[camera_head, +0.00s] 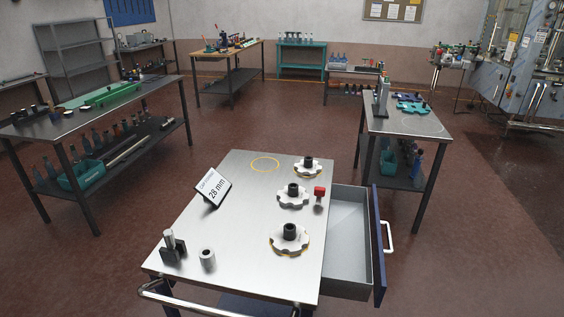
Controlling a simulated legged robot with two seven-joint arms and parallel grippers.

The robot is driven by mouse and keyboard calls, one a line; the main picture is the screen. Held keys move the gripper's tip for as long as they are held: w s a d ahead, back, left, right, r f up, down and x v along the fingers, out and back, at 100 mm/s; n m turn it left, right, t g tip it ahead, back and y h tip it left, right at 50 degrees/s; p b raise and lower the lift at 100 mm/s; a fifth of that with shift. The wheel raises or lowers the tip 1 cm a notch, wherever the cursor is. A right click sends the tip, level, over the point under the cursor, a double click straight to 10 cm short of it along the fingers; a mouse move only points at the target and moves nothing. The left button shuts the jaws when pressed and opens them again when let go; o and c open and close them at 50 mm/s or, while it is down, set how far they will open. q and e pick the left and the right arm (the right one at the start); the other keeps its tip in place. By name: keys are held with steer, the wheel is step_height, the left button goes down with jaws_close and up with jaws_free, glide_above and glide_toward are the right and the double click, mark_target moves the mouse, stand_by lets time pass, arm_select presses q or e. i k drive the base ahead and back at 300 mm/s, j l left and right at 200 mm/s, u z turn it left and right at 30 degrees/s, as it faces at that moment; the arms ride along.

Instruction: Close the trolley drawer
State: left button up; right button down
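The trolley (235,235) stands right in front of me, with a bare steel top and a push bar at its near edge. Its drawer (350,238) is pulled out to the right side. The drawer has grey inner walls, a blue front panel (378,245) and a white handle (388,238) on the outer right face. The part of the drawer interior that I can see looks empty. Neither of my grippers shows in the head view.
Star-shaped parts with black hubs (290,238), a red-topped piece (319,194), a "28 mm" sign (213,186), a black block with a post (172,246) and a grey cylinder (207,259) stand on the trolley. A workbench (405,123) stands behind right. Floor right of the drawer is clear.

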mark_target(354, 262)
steer(key=k+l, duration=0.1)
steer(key=l, duration=0.95)
steer(key=k+l, duration=0.15)
steer(key=l, duration=0.35)
steer(key=k+l+u, duration=0.1)
steer(key=l, duration=0.4)
steer(key=i+l+u, duration=0.65)
steer(key=i+l, duration=0.2)
